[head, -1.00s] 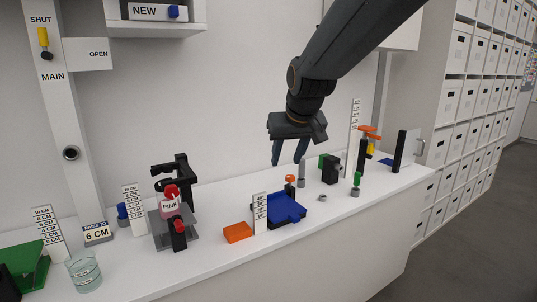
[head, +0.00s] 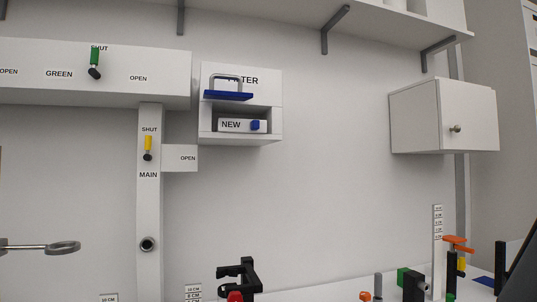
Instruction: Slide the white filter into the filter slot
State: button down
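A white block marked NEW (head: 231,125), with a blue knob (head: 255,126) on its front, sits in an open niche of a white wall unit. It looks like the white filter. Above it is a white housing marked FILTER (head: 262,96), its label partly covered. A blue plate (head: 230,96) with a grey handle (head: 226,77) sticks out at the front of the housing. I cannot tell whether a slot opening lies behind the plate. My gripper is not in view now.
A white cabinet (head: 428,118) hangs at the right. A yellow MAIN lever (head: 148,144) and a green lever (head: 95,61) are at the left. A grey ring holder (head: 50,247) juts in at lower left. The wall between unit and cabinet is clear.

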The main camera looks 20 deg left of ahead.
aim_at(223, 125)
jog(key=z, duration=2.3)
jog(key=k, duration=1.3)
jog(key=u, duration=1.75)
jog(key=i, duration=0.5)
jog(key=z, duration=0.05)
